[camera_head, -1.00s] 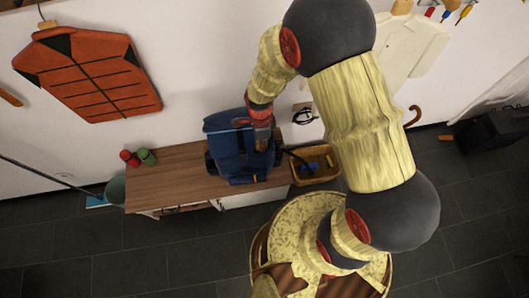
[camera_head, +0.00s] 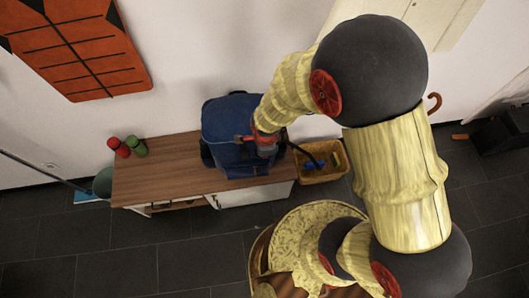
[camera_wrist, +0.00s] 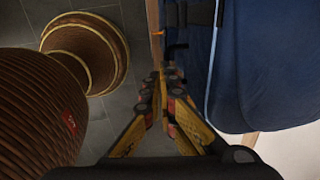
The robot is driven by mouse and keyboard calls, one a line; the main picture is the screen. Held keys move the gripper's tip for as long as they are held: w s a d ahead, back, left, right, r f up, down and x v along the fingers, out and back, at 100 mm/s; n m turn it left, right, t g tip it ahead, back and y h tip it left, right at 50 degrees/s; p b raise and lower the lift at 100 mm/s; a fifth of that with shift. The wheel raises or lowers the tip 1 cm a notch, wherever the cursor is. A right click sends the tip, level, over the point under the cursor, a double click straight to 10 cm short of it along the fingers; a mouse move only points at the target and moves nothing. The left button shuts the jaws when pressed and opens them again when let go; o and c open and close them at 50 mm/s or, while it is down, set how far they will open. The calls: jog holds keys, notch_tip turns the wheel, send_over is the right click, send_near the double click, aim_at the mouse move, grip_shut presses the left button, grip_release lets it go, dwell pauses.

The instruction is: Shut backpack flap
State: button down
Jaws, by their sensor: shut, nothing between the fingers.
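The blue backpack (camera_head: 228,115) stands on the wooden top of a cabinet in the head view. Its broad upper blue panel is visible, but I cannot tell clearly whether the flap is fully down. My gripper (camera_head: 254,140) is at the backpack's front right, and my arm hides part of that side. In the wrist view the backpack (camera_wrist: 270,65) fills the upper right, with a dark strap and a light blue edge line. My gripper (camera_wrist: 166,82) is shut and empty, with its fingertips just left of the backpack. I cannot tell whether they touch it.
The cabinet top (camera_head: 155,175) is clear left of the backpack. Red and green items (camera_head: 128,147) stand at its back left. A yellow basket (camera_head: 322,172) is right of the cabinet.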

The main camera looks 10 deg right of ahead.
jog(key=shift+w+f+b, duration=0.15)
jog(key=shift+f+b, duration=0.75)
jog(key=shift+f, duration=0.15)
jog(key=shift+w+f+b, duration=0.1)
jog(key=shift+f+b, duration=0.75)
jog(key=shift+f, duration=0.2)
